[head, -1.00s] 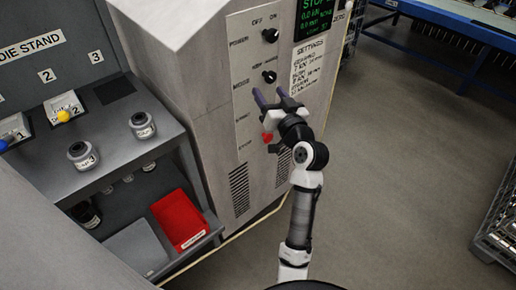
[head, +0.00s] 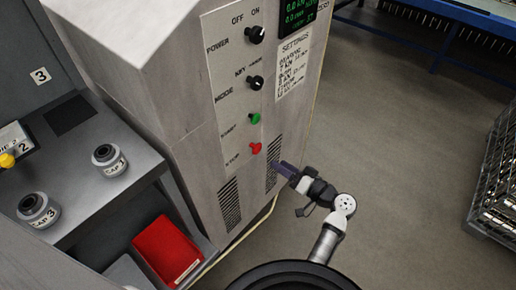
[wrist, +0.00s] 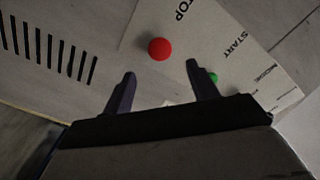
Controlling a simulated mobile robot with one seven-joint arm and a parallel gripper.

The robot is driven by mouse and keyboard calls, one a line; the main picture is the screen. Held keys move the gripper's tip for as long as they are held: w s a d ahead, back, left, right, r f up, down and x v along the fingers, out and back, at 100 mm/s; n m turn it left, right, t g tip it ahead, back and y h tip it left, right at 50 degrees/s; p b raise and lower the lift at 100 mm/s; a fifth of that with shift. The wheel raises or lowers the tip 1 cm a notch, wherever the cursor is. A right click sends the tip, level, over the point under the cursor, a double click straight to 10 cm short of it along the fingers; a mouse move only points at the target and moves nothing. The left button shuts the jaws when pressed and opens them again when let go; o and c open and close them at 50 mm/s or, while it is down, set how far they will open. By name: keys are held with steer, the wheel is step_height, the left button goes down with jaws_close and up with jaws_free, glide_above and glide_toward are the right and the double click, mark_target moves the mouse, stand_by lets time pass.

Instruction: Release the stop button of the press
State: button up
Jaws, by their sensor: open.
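The red stop button (head: 256,148) is on the lower part of the press's control panel (head: 229,95), under the green start button (head: 255,118). In the wrist view the stop button (wrist: 159,49) shows as a round red cap beside the label STOP, ahead of and between my two fingers. My gripper (head: 283,168) is open and empty, below and to the right of the stop button in the head view, and apart from it. In the wrist view my gripper (wrist: 158,82) has both dark fingers spread, with the green button (wrist: 213,78) partly hidden by the right finger.
Power knob (head: 256,35) and mode knob (head: 256,83) sit higher on the panel. The die stand with caps (head: 108,160) and a red bin (head: 167,250) is at left. A wire crate (head: 495,180) stands at far right. The floor between is clear.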

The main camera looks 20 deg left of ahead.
mark_target(258, 150)
steer(key=p+x, duration=0.1)
steer(key=x, duration=0.9)
steer(key=shift+p, duration=0.4)
steer(key=shift+c, duration=0.2)
jaws_close()
steer(key=shift+s+d+f+b, duration=0.1)
steer(key=shift+d+f+b, duration=0.15)
steer(key=shift+d+b, duration=0.3)
steer(key=shift+s+d+r, duration=0.15)
steer(key=shift+d, duration=0.1)
steer(key=shift+o, duration=0.2)
jaws_free()
steer(key=shift+d, duration=0.2)
